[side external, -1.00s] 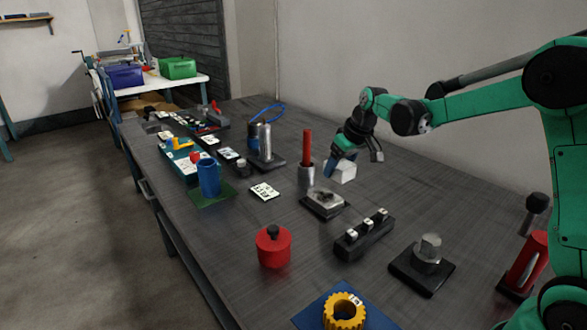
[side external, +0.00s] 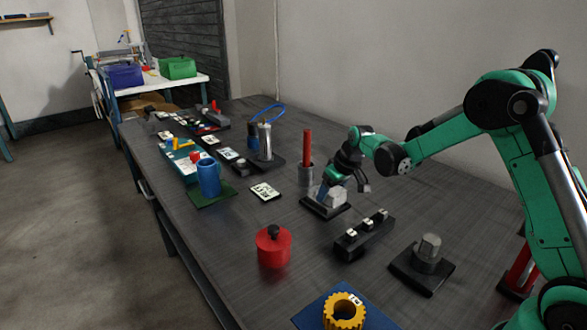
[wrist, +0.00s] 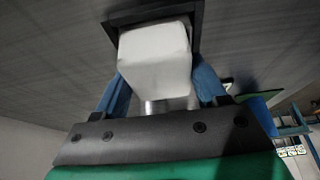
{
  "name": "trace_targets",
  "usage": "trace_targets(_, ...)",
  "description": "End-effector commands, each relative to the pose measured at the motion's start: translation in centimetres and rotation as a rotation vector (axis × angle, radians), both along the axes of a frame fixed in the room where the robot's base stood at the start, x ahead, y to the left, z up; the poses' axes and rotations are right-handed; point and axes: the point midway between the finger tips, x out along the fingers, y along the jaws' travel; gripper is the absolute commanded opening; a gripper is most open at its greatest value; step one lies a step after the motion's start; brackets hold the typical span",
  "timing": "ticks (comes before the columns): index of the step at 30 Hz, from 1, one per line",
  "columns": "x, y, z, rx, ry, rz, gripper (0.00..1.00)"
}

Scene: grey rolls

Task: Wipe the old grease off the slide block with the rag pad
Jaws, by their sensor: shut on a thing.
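The white rag pad (wrist: 155,58) is between the blue fingers of my gripper (wrist: 168,85) in the wrist view. My gripper (side external: 332,188) is shut on it. In the side view the pad (side external: 338,197) is over the slide block's dark base plate (side external: 322,211). The plate (wrist: 120,20) also shows as a dark edged rectangle behind the pad in the wrist view. The pad and gripper hide most of the slide block, so its grease cannot be made out. I cannot tell for sure whether the pad touches the block.
A red rod in a grey cup (side external: 306,172) stands close behind my gripper. A black rack (side external: 365,236) and a grey hex part on a dark plate (side external: 428,254) are nearer. A red pot (side external: 273,247) stands at the front. Bare tabletop (side external: 420,200) lies right of the gripper.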

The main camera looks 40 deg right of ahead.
Motion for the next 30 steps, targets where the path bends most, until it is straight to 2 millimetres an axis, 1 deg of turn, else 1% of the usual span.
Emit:
trace_targets(3, 1.1, 0.1, 0.0, -0.001, 0.000, 0.002, 0.16)
trace_targets(17, 5.3, 0.1, -0.1, 0.000, 0.000, 0.002, 0.16)
trace_targets(18, 5.2, 0.1, 0.0, 0.001, 0.000, 0.001, 0.16)
trace_targets(30, 1.4, 0.0, 0.0, 0.000, 0.001, 0.001, 0.16)
